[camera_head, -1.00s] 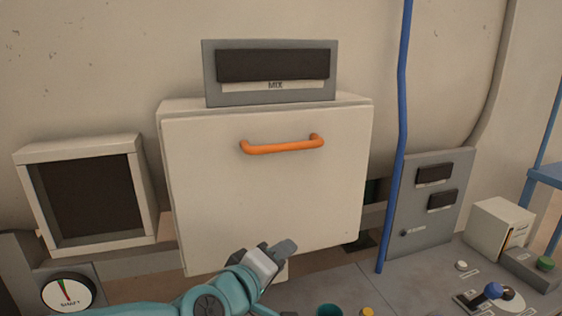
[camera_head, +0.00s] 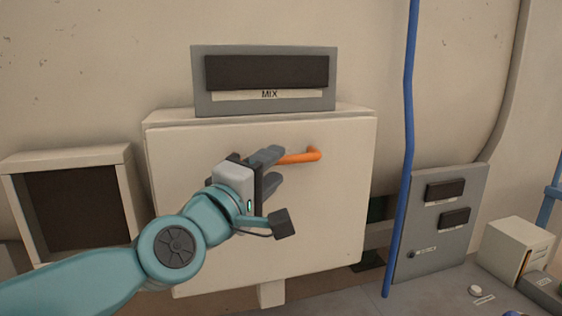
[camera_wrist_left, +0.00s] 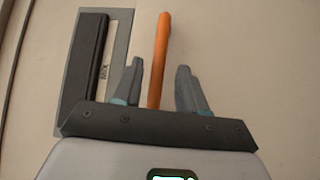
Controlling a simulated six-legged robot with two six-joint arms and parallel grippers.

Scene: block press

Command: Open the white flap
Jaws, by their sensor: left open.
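The white flap (camera_head: 320,215) is a large upright panel on the front of a white box, and it looks closed. An orange handle (camera_head: 312,155) runs across its upper part; its left half is hidden by my gripper. My left gripper (camera_head: 273,169) is open in front of the flap, at the handle's left half. In the left wrist view the orange handle (camera_wrist_left: 160,60) runs between the two open fingers (camera_wrist_left: 157,85), apart from both. I cannot tell how deep the handle sits between them. My right gripper is not in view.
A grey MIX panel (camera_head: 265,104) stands on top of the box. A blue pipe (camera_head: 409,130) runs vertically to the right of the flap. An open-fronted white frame (camera_head: 120,155) is at the left, and a grey switch panel (camera_head: 440,240) is at the right.

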